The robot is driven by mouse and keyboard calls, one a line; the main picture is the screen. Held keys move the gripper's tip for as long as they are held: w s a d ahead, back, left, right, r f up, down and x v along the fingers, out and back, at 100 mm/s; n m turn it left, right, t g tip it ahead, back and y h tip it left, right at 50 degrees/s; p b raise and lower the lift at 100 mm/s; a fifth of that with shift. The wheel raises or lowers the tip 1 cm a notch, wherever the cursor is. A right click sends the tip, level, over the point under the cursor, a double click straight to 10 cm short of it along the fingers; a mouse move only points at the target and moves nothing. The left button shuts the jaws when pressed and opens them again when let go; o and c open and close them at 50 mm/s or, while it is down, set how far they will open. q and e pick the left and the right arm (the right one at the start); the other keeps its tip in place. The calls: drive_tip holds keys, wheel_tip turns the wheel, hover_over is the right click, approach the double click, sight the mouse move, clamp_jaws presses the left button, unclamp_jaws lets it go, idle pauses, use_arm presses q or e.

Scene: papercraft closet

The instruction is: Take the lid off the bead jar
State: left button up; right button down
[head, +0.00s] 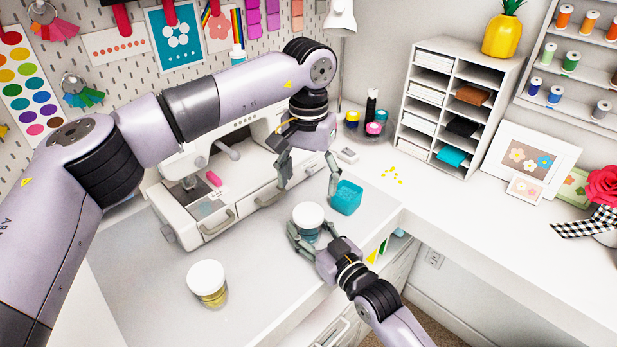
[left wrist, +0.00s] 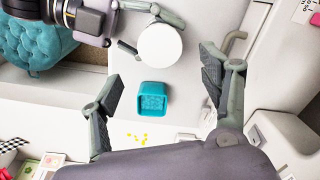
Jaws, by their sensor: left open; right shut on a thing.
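A jar with a white lid (head: 308,215) stands on the desk, with bluish contents showing below the lid. My right gripper (head: 305,237) is shut around its body. The lid shows round and flat in the left wrist view (left wrist: 160,45), still on the jar. My left gripper (head: 308,178) is open and empty above and behind this jar; its spread fingers also show in the left wrist view (left wrist: 162,86), with the lid beyond them. A second white-lidded jar (head: 208,282) with yellowish contents stands at the front left.
A small teal basket (head: 346,198) stands just behind the held jar; it also shows in the left wrist view (left wrist: 153,99). Small yellow pieces (head: 391,175) lie farther back. A white sewing machine (head: 215,170) stands at left. The desk's front edge is close to the jar.

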sight(308, 212)
use_arm(q)
drive_tip(key=shift+f, duration=3.95)
drive_tip(key=shift+c, duration=0.5)
